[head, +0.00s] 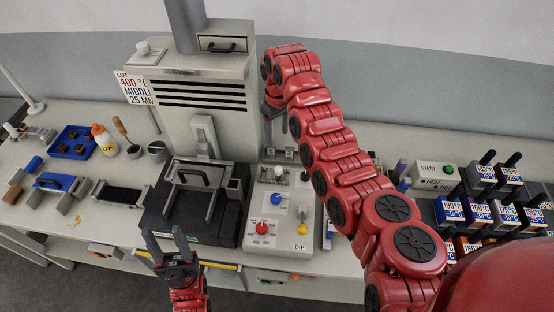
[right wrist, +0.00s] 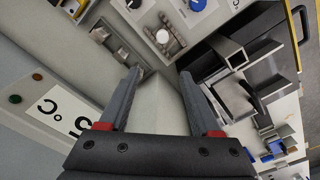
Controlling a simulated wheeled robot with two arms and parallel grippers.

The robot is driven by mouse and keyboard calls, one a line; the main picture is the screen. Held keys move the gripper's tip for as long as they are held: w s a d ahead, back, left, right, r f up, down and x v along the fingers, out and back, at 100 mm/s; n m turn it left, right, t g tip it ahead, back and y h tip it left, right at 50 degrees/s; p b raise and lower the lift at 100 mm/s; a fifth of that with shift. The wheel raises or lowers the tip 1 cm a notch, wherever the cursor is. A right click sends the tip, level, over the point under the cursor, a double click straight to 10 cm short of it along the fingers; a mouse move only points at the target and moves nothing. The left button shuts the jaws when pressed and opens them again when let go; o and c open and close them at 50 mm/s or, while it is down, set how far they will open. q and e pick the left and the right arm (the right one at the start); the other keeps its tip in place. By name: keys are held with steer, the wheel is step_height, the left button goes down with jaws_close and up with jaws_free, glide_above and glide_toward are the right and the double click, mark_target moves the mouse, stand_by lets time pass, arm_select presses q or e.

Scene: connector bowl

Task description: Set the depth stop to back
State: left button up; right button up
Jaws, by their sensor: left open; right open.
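No part is legibly marked as the depth stop, so I cannot tell which one it is. The grey control box marked DIP (head: 287,222) has a red dial (head: 262,228), a blue knob (head: 277,198) and a white knob (head: 279,171). The white knob also shows in the right wrist view (right wrist: 162,36). Small metal blocks (right wrist: 122,48) sit behind it. My right gripper (right wrist: 165,85) is open and empty above a pale surface; in the head view its arm reaches beside the furnace and the fingertips are mostly hidden.
The furnace (head: 205,125) with a 400 °C MIDDLE 25 MIN sign (head: 136,88) stands left of my right arm. A black tray unit (head: 190,225) with a handle is before it. Blue tray (head: 70,143) and bottles are left; several labelled blocks (head: 480,212) are right.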

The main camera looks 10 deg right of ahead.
steer(key=b, duration=0.6)
glide_above(278, 168)
step_height(278, 168, down, 9)
steer(key=shift+d, duration=0.1)
step_height(278, 168, down, 5)
steer(key=p, duration=0.2)
steer(key=shift+f+p, duration=0.15)
steer(key=shift+p, duration=0.25)
steer(key=shift+f, duration=1)
jaws_close()
steer(key=shift+w, duration=0.1)
